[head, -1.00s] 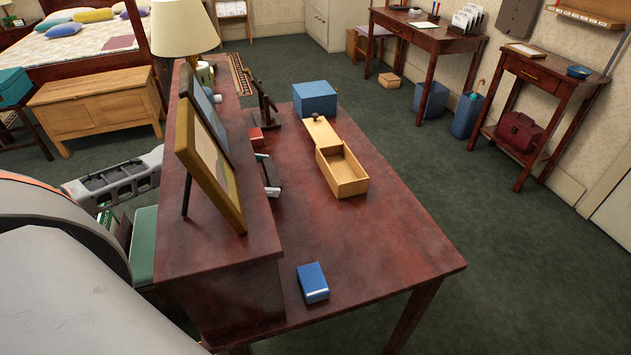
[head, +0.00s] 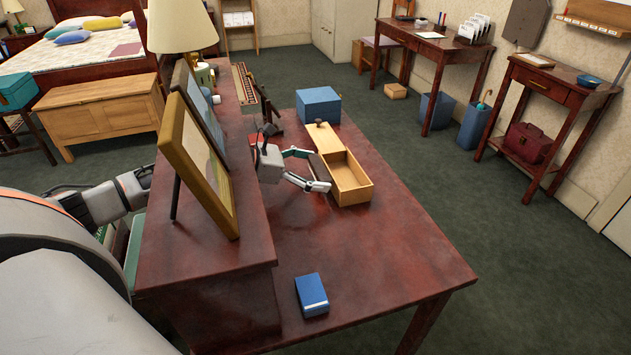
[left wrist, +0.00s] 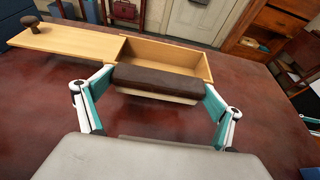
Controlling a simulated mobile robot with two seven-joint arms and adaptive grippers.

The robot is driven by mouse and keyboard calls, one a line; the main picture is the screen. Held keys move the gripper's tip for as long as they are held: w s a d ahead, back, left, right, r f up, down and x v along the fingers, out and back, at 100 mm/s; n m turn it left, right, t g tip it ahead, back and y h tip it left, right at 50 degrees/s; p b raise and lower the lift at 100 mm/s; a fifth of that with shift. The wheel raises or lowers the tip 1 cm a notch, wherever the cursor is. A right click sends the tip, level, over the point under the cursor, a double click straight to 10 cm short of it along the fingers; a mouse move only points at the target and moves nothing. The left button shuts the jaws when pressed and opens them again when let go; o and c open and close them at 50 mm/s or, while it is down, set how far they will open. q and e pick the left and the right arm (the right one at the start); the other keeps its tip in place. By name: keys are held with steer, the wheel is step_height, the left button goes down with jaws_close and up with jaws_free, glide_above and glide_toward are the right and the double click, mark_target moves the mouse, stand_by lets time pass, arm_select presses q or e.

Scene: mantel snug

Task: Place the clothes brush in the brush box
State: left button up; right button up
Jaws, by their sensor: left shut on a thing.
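The brush box (head: 351,184) is an open light wooden box on the dark red table. Its lid (head: 323,138), with a dark knob, lies slid back at the box's far end. My left gripper (head: 318,168) is just left of the box, low over the table. In the left wrist view the left gripper (left wrist: 157,92) is shut on the clothes brush (left wrist: 156,78), which has a dark brown top and a pale lower part. The brush is in front of the empty box (left wrist: 168,55), outside it. My right gripper is not in view.
A blue box (head: 318,105) stands behind the lid. A small blue packet (head: 312,295) lies near the table's front. A raised shelf with a gold picture frame (head: 200,165) and a lamp (head: 180,27) stands at the left. The table right of the brush box is clear.

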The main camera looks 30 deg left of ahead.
arm_select(q)
steer(key=f+b, duration=0.2)
steer(key=f, duration=0.2)
steer(key=shift+s, duration=0.2)
steer(key=shift+o, duration=0.2)
steer(key=shift+w+f, duration=0.1)
steer(key=shift+w, duration=0.05)
steer(key=shift+r, duration=0.25)
steer(key=shift+c, duration=0.2)
steer(key=shift+f, duration=0.15)
steer(key=o, duration=0.8)
steer(key=shift+o, duration=0.2)
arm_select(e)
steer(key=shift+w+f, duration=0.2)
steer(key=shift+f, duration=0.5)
